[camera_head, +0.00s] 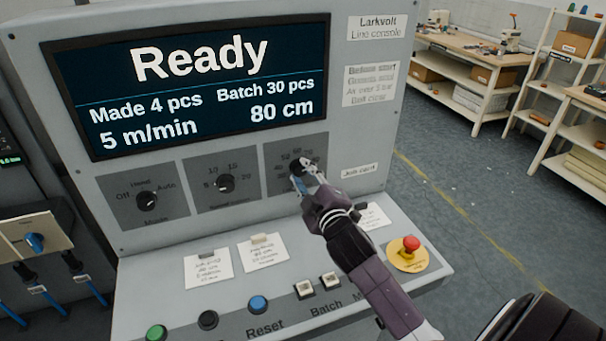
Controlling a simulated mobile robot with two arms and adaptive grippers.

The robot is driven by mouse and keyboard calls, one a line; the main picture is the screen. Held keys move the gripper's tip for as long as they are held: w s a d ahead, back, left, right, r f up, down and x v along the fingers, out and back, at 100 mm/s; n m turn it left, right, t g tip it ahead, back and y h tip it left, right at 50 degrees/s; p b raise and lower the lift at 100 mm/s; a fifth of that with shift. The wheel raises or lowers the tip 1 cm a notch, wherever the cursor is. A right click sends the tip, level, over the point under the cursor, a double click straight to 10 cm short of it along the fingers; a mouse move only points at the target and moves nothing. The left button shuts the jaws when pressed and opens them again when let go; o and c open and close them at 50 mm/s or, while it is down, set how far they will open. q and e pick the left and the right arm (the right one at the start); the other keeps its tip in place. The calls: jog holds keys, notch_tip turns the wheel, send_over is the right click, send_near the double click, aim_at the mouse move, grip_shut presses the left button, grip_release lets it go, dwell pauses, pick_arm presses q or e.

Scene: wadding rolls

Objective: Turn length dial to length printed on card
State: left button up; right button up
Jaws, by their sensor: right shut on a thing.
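The length dial (296,165) is the rightmost of three dials under the screen. My right gripper (302,177) is shut on its knob and partly hides it and its scale. The screen (190,80) reads Ready, Made 4 pcs, Batch 30 pcs, 5 m/min and 80 cm. A card (372,216) lies on the ledge under the job card label (359,171), partly behind my right arm; its print is too small to read. My left gripper is not in view.
The mode dial (147,200) and speed dial (224,183) are to the left. Green (156,333), black (207,320) and blue (257,304) buttons line the front. A red emergency button (411,243) is at the right.

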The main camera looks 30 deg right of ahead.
jog(key=shift+f, duration=0.15)
jog(key=o, duration=1.1)
jog(key=shift+o, duration=0.2)
jog(key=shift+s, duration=0.15)
jog(key=v, duration=1.2)
